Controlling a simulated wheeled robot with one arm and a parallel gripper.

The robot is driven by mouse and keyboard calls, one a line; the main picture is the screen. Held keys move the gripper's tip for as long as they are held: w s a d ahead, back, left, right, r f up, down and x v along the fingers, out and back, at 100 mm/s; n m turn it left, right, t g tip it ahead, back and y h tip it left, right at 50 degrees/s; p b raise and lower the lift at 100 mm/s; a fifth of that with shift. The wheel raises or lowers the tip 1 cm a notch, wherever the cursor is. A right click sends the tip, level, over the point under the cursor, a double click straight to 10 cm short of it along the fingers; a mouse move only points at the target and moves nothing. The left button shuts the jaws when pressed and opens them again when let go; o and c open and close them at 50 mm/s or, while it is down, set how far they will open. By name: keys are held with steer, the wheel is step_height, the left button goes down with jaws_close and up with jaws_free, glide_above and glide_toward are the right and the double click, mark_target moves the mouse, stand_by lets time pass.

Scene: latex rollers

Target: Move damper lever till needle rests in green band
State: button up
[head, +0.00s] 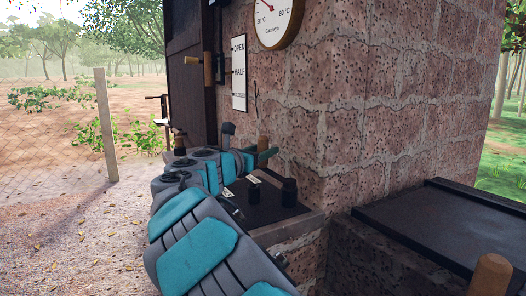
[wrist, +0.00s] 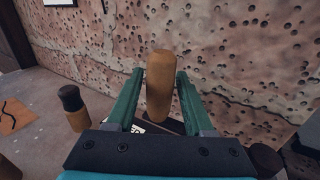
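The round white dial (head: 275,18) on the brick wall is cut off by the top edge; part of a red needle shows, no green band. Left of it, a black lever with a wooden grip (head: 208,68) sticks out beside the OPEN/HALF plate (head: 239,73), roughly level with HALF; I take this as the damper lever. My gripper (head: 263,155) is low by the wall, away from that lever. In the wrist view, its green fingers (wrist: 160,78) stand either side of an upright wooden handle (wrist: 160,85), with narrow gaps showing.
A dark-topped ledge (head: 268,203) holds dark objects under my arm. A dark-topped brick block (head: 445,225) stands at right with a wooden handle (head: 490,274) before it. A black-topped wooden handle (wrist: 72,108) stands left of my gripper in the wrist view. Open ground lies left.

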jaws_close()
stand_by(1.1)
